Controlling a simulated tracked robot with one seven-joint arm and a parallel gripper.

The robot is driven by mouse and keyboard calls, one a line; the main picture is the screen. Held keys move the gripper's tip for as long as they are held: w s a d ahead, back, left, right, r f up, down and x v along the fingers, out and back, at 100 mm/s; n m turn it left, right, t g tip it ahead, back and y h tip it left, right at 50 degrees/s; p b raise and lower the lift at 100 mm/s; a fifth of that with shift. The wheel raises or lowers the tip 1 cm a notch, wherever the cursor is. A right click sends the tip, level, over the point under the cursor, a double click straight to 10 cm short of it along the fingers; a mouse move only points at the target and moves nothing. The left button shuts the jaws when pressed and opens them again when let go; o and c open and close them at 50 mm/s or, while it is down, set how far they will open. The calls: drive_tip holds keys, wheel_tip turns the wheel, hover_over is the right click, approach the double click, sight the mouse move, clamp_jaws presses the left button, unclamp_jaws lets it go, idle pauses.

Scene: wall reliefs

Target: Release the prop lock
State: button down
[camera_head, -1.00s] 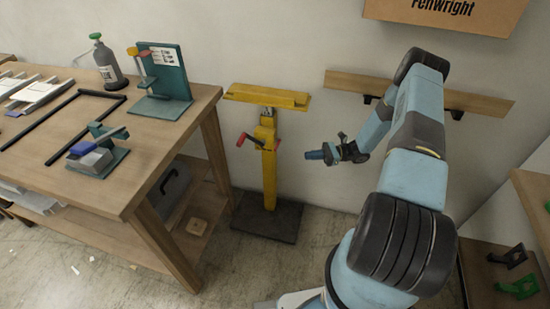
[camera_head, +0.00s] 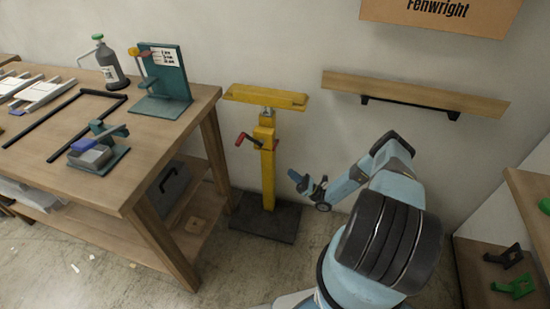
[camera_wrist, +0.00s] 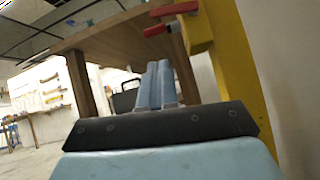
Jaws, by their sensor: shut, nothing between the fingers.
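A yellow prop stand (camera_head: 268,170) stands upright on a dark base plate between the workbench and my arm. It has a flat yellow head at the top and a red-handled lever (camera_head: 243,139) on the left of its column. The red handle also shows near the top of the wrist view (camera_wrist: 172,9), with the yellow column at its right. My gripper (camera_head: 293,175) is to the right of the column, lower than the lever and apart from it. In the wrist view its two blue fingers (camera_wrist: 158,68) are together and empty, below the red handle.
A wooden workbench (camera_head: 150,150) with a teal stand (camera_head: 168,80), a grey bottle (camera_head: 108,66) and a small clamp fixture (camera_head: 97,155) is at the left. A wooden wall shelf (camera_head: 415,94) hangs at the back right. Floor before the prop is clear.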

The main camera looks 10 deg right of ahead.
drive_tip(key=shift+s+a+f+m+t+h, duration=0.2)
drive_tip(key=shift+f+m+t+h, duration=0.15)
drive_tip(key=shift+f+m+t, duration=0.45)
drive_tip(key=shift+s+a+f+m+t+h, duration=0.15)
drive_tip(key=shift+f+m+t+h, duration=0.3)
drive_tip(key=shift+t, duration=0.55)
drive_tip(key=shift+r, duration=0.1)
approach(275, 145)
drive_tip(key=shift+w+a+r, duration=0.35)
drive_tip(key=shift+a+r, duration=0.05)
drive_tip(key=shift+a, duration=0.4)
drive_tip(key=shift+w+a+r, duration=0.35)
drive_tip(key=shift+a, duration=0.45)
drive_tip(key=shift+w+a+r, duration=0.3)
drive_tip(key=shift+a+r, duration=0.1)
drive_tip(key=shift+a, duration=0.4)
